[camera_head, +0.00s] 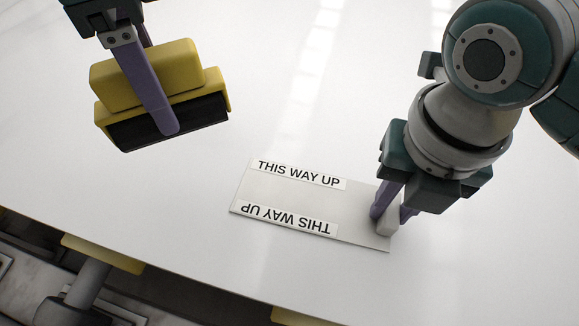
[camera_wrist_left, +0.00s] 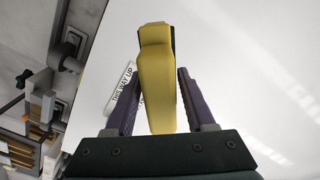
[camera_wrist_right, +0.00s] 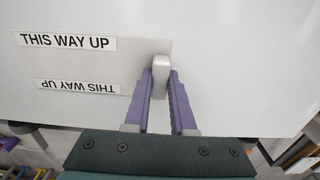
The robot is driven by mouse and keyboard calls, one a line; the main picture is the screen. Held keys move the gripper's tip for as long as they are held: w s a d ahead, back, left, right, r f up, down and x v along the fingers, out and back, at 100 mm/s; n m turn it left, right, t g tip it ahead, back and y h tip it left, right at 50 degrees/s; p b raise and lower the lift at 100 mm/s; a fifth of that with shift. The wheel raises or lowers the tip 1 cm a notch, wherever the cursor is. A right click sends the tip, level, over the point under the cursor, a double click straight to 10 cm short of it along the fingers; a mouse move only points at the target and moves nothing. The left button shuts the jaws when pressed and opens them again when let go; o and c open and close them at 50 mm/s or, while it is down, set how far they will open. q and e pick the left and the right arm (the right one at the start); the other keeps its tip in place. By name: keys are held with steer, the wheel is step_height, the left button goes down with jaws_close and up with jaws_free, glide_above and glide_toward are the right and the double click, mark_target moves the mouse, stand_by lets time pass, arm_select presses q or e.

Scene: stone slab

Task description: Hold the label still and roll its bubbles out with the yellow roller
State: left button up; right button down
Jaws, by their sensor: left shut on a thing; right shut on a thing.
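The yellow roller (camera_head: 150,75), with a black lower part, is held up and left of a pale panel (camera_head: 345,205) in the head view, apart from it. My left gripper (camera_head: 166,118) is shut on the roller, one finger across its front. Two white strips reading THIS WAY UP lie on the panel: the far label (camera_head: 299,174) reads upright, the near label (camera_head: 287,219) upside down. Both also show in the right wrist view (camera_wrist_right: 68,42). My right gripper (camera_head: 391,212) is shut on a small pale grey block (camera_wrist_right: 160,68) at the panel's right end.
The white tabletop (camera_head: 480,255) is clear around the panel. Its front edge runs diagonally across the lower left, with yellow-topped grey structures (camera_head: 103,254) beyond it. Bare table lies between the roller and the panel.

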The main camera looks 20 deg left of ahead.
arm_select(q)
jaws_close()
arm_select(e)
steer(key=c, duration=0.7)
jaws_free()
step_height(320, 180, up, 12)
steer(key=shift+r, duration=0.1)
